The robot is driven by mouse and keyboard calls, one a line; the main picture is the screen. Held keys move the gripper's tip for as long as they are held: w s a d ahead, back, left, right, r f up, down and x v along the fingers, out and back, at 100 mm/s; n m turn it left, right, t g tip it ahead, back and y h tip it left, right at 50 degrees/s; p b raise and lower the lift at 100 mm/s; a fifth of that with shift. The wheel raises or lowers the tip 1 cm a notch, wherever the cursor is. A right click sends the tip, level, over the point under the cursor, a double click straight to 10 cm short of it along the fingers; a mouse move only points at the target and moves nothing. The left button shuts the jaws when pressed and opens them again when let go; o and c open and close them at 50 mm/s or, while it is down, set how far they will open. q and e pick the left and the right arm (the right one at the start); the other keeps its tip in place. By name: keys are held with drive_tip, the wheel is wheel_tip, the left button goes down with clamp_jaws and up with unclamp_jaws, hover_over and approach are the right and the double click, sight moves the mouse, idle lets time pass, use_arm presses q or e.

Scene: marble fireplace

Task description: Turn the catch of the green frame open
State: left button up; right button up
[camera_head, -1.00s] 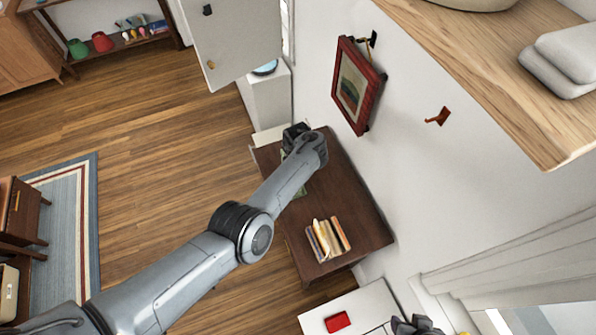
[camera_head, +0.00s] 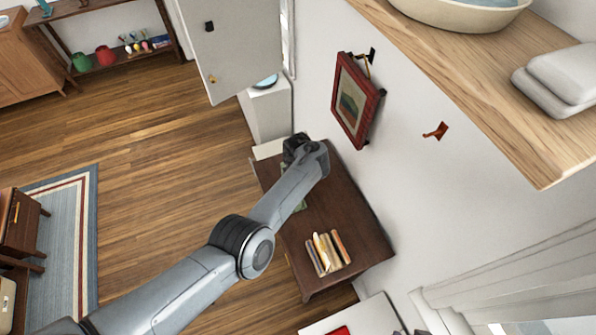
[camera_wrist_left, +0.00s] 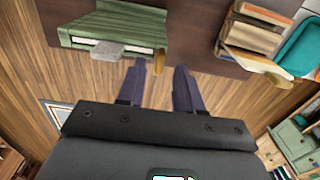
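The green frame (camera_wrist_left: 112,27) lies on the dark wooden cabinet top in the left wrist view, at the upper left. In the head view only a sliver of the green frame (camera_head: 300,206) shows beside my arm. My left gripper (camera_wrist_left: 160,66) is open, with two dark fingers apart and nothing between them. Its left fingertip is close to the frame's near right corner; contact cannot be told. In the head view my left gripper (camera_head: 293,150) is over the cabinet's far end, its fingers hidden.
Several books (camera_head: 328,252) stand on the dark cabinet (camera_head: 355,215). A red-framed picture (camera_head: 354,98) and a red hook (camera_head: 436,131) are on the wall. A wooden mantel (camera_head: 470,75) juts out at the upper right. Open floor lies to the left.

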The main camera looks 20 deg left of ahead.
use_arm(q)
wheel_tip(320, 180, up, 9)
drive_tip(key=p, duration=0.2)
idle(0.5)
